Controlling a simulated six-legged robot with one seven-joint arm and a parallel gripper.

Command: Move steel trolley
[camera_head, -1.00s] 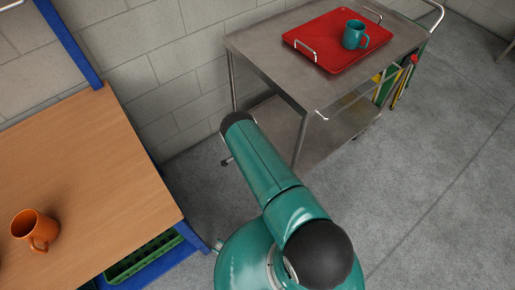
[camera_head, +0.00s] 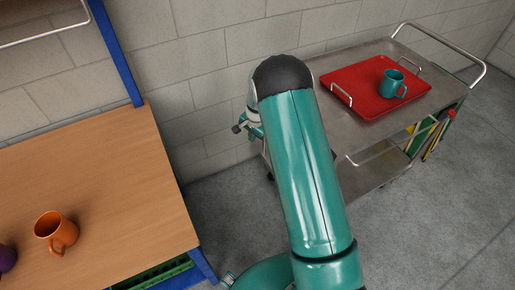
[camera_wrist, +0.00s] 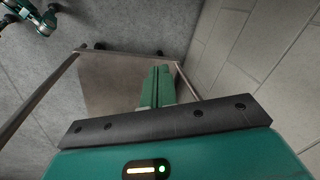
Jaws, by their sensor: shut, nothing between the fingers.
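The steel trolley (camera_head: 350,137) stands against the block wall at the right of the head view, with an upper and a lower shelf and a push handle (camera_head: 440,40) at its far right end. A red tray (camera_head: 360,92) with a teal mug (camera_head: 393,84) on it rests on the upper shelf. My arm covers the trolley's near left end in the head view. In the wrist view my gripper (camera_wrist: 158,72) is shut and empty, in front of the trolley's frame and a shelf panel (camera_wrist: 105,85). I cannot tell whether it touches the trolley.
A wooden bench (camera_head: 100,180) with blue posts stands at the left, holding an orange mug (camera_head: 56,231) and a partly visible purple item (camera_head: 7,258). A green crate (camera_head: 160,275) is under it. Green and yellow items (camera_head: 428,138) hang by the trolley's right end. Floor (camera_head: 400,235) at right is clear.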

